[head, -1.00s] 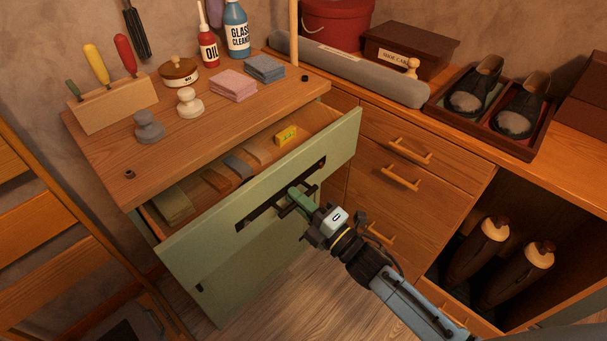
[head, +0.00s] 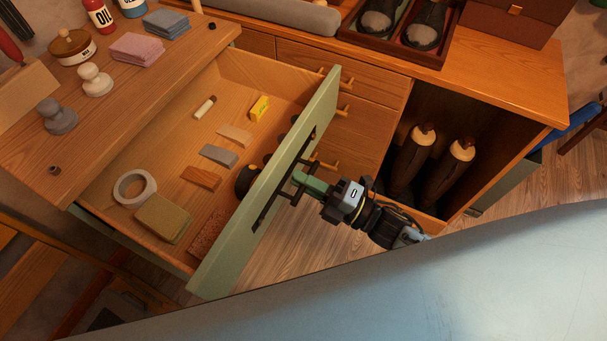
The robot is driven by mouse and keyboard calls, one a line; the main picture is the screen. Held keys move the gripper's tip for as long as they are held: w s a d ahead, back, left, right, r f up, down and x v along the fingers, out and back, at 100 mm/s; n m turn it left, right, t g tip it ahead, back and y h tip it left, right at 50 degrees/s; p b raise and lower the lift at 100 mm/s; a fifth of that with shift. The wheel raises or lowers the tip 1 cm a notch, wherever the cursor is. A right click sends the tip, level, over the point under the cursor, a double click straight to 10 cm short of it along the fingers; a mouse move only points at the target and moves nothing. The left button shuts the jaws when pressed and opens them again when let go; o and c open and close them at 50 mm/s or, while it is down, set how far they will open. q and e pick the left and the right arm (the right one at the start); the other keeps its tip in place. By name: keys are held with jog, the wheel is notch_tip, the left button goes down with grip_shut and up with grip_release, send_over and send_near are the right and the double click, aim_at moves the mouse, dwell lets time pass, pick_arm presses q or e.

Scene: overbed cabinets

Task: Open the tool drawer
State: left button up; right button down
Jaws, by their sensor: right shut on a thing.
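The tool drawer (head: 170,140) is pulled well out from under the wooden bench top. Its green front (head: 228,262) has a dark slot-shaped handle (head: 262,208). My right gripper (head: 303,184) is shut on the drawer front at this slot, its fingertips partly hidden there. Inside lie a tape roll (head: 134,188), a folded olive cloth (head: 163,219), a yellow box (head: 259,108), several small blocks and a dark round item partly hidden by the front. My left gripper is not in view.
The bench top (head: 110,95) holds an oil bottle, a cleaner bottle, cloths, a tin and knobs. Right of the drawer are wooden drawers with handles (head: 345,112) and an open compartment with boot trees (head: 411,160). A large grey-blue surface fills the lower right.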

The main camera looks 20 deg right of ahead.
jog(key=c, duration=1.6)
grip_release()
jog(key=shift+o, duration=0.2)
jog(key=shift+s+d, duration=0.1)
jog(key=shift+d, duration=0.05)
jog(key=v, duration=1.3)
